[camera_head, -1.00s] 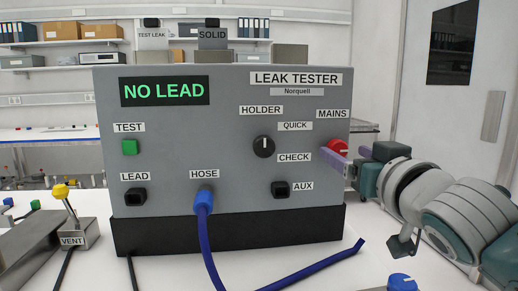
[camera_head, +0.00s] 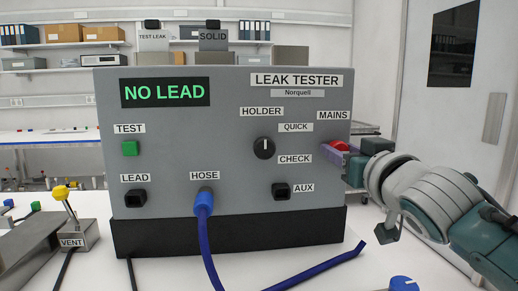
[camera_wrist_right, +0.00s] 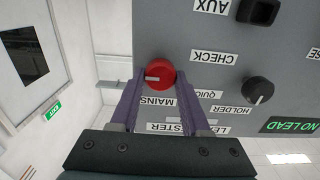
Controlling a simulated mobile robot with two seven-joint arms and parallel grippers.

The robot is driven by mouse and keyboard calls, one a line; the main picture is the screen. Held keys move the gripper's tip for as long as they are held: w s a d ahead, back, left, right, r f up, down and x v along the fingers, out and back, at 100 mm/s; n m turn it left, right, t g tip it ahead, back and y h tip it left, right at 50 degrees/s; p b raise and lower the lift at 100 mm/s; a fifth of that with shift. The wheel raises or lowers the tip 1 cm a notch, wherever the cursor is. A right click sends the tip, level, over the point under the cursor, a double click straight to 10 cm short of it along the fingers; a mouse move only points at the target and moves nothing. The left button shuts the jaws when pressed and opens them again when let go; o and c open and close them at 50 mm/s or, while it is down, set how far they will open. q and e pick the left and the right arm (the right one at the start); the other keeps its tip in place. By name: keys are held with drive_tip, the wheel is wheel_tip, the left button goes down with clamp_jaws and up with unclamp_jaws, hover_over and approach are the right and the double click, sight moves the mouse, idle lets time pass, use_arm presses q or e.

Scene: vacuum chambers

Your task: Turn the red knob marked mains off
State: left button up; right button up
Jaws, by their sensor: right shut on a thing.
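The grey leak tester (camera_head: 230,120) stands upright on the white bench, its display reading NO LEAD. The red knob (camera_head: 339,145) marked MAINS is at the right edge of its front, partly hidden by my gripper. My right gripper (camera_head: 337,155) reaches it from the right, its purple fingers at the panel. In the wrist view, the red knob (camera_wrist_right: 160,76) sits between the two fingertips of my right gripper (camera_wrist_right: 161,80), which is shut on it. Its white mark lies nearly level in that upside-down view. My left gripper does not show.
A black HOLDER knob (camera_head: 264,148) and an AUX socket (camera_head: 281,191) lie left of the red knob. A blue hose (camera_head: 204,230) runs from the HOSE port across the bench. A VENT valve with a yellow top (camera_head: 70,225) stands at left. A blue cap (camera_head: 403,284) is at the front right.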

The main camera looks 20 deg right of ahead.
clamp_jaws()
drive_tip(key=shift+a+f+n+p, duration=0.1)
drive_tip(key=shift+n+p, duration=0.55)
drive_tip(key=shift+n, duration=3.85)
drive_tip(key=shift+a+f+n+p, duration=0.1)
drive_tip(key=shift+n+p, duration=0.55)
drive_tip(key=shift+n, duration=3.85)
